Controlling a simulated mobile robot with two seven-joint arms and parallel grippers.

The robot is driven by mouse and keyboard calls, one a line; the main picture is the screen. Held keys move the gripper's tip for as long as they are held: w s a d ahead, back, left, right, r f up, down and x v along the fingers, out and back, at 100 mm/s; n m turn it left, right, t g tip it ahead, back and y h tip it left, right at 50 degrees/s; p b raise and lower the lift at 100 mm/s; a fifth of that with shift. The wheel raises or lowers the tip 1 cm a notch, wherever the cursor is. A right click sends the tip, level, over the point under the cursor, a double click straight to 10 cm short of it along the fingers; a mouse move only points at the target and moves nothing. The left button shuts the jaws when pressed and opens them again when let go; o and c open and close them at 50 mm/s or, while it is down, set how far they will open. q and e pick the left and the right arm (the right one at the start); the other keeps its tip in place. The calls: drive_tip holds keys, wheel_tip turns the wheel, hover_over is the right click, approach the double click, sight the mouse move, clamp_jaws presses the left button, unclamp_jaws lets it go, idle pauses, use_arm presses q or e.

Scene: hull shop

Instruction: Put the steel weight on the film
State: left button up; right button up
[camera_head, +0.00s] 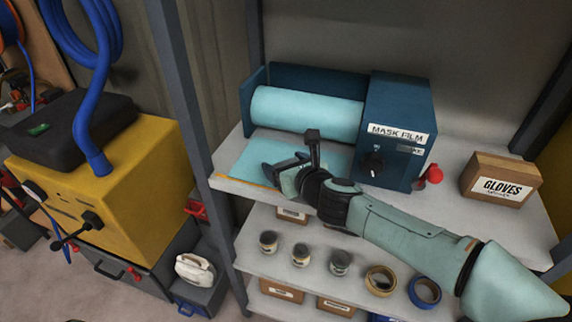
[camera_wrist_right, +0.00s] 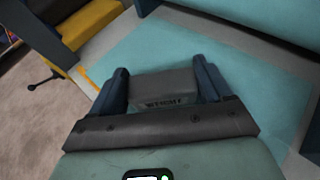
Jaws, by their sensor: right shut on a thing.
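The steel weight (camera_wrist_right: 163,86) is a grey block with a dark label, seen in the right wrist view between the two blue fingers. My right gripper (camera_wrist_right: 163,88) is shut on it. In the head view the right gripper (camera_head: 273,172) is over the front left of the light-blue film sheet (camera_head: 248,154), and it hides the weight there. The film also shows under and beyond the fingers in the wrist view (camera_wrist_right: 232,82). I cannot tell whether the weight touches the film. My left gripper is not in view.
The film roll (camera_head: 307,114) and the dark-blue MASK FILM box (camera_head: 400,110) stand behind. A red knob (camera_head: 433,174) and a GLOVES box (camera_head: 499,179) are to the right. Small tins and tape rolls (camera_head: 425,291) fill the lower shelf. A grey post (camera_head: 186,110) stands left.

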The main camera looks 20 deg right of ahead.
drive_tip(key=o, duration=1.4)
drive_tip(key=shift+r, duration=0.15)
use_arm(q)
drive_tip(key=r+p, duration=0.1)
drive_tip(key=p, duration=0.1)
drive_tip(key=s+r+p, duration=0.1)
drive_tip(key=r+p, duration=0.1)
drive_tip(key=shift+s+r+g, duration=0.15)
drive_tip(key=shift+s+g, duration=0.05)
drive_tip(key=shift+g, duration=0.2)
use_arm(e)
drive_tip(key=v, duration=1.2)
